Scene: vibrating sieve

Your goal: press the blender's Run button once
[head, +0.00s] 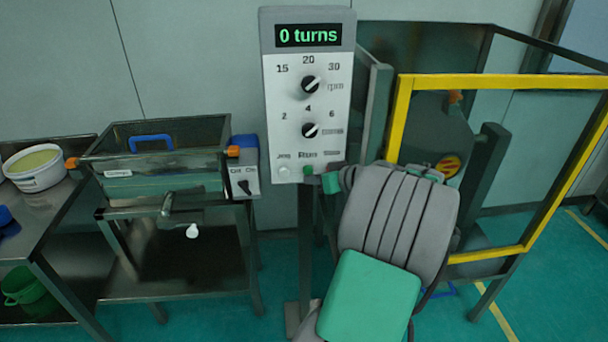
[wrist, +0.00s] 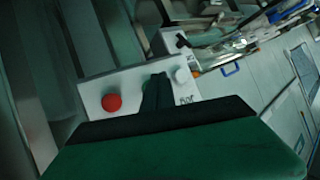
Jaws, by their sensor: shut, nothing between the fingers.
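The blender's control panel (head: 308,140) is a pale upright box with a display reading "0 turns" and two knobs. The small green Run button (head: 308,170) is low on the panel under its label, beside the white Jog button (head: 284,171). My gripper (head: 322,173) is shut and empty, its tips right at the Run button; contact cannot be told.
A yellow guard frame (head: 402,110) stands to the right, with the blender's dark vessel behind it. To the left is a sieve unit (head: 165,180) with an on/off switch box (head: 245,180). A bench with a white tub (head: 34,180) is at far left.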

